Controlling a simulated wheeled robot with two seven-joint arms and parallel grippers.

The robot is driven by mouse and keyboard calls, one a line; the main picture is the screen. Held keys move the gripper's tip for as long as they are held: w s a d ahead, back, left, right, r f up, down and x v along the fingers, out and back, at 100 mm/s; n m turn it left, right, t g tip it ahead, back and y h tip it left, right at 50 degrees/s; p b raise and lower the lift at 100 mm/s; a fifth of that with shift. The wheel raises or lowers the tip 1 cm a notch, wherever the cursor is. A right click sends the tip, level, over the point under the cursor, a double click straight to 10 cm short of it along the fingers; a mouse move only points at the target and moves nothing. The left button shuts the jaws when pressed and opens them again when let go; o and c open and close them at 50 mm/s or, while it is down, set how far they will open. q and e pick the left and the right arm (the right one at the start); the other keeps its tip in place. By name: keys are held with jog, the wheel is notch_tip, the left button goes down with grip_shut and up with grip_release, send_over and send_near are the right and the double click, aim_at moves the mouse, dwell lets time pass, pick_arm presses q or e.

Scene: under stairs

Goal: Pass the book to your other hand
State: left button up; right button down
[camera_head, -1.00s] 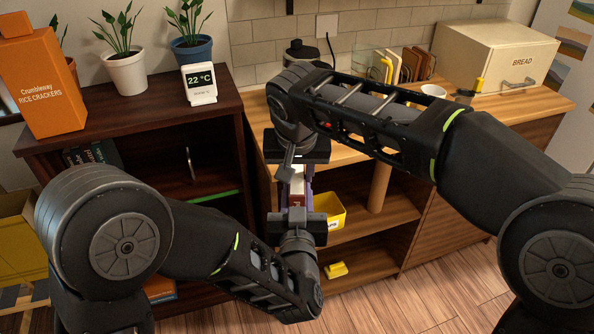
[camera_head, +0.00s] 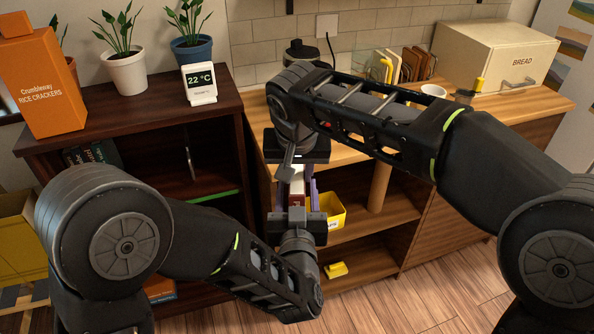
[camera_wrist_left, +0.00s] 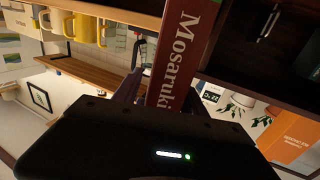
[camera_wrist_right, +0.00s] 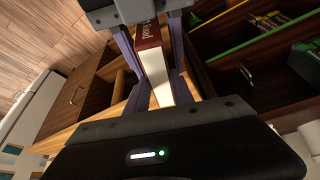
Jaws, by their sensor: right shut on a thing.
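The book (camera_head: 297,190) is a thin red-covered volume with white pages, held upright between my two facing grippers. Its red spine with the word "Mosaruki" (camera_wrist_left: 180,50) fills the top middle of the left wrist view. My right gripper (camera_head: 298,172) comes from above and is shut on the book; its white page edge (camera_wrist_right: 155,72) shows in the right wrist view. My left gripper (camera_head: 298,200) is below, with its purple fingers spread on both sides of the book and gaps beside it. The fingertips are partly hidden in the head view.
A dark shelf (camera_head: 140,110) with plants, a cracker box (camera_head: 42,80) and a thermometer display (camera_head: 200,84) stands at the left. A wooden counter (camera_head: 480,108) with a bread box (camera_head: 495,57) is at the right. A yellow bin (camera_head: 330,212) sits on a shelf behind the grippers.

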pick_arm(q)
jog(key=shift+o, duration=0.2)
jog(key=shift+s, duration=0.15)
jog(key=s, duration=0.7)
jog(key=shift+s, duration=0.15)
jog(key=shift+f, duration=0.1)
